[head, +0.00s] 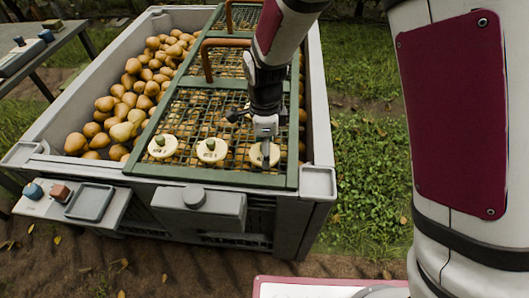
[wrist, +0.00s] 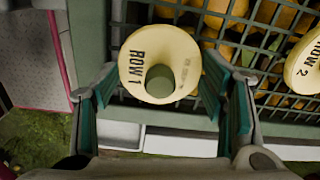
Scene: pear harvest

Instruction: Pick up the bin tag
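Three round cream tags lie in a row on the green mesh lid (head: 238,181) of the crate, in the head view. My gripper (head: 265,140) is over the rightmost tag (head: 258,158) and partly hides it. In the wrist view, a tag marked ROW 1 (wrist: 140,55) with a green knob (wrist: 160,81) sits between the finger pads of my gripper (wrist: 158,92). The fingers are apart, one on each side of this tag, and hold nothing. A second tag, marked ROW 2 (wrist: 306,65), is cut by the right edge. Contact cannot be told.
The grey crate (head: 70,132) holds many pears (head: 123,97). Brown handles (head: 207,60) rise from the lid. A ledge with a small tray (head: 90,202) and a grey box (head: 200,208) are on the crate's near side. Grass lies to the right.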

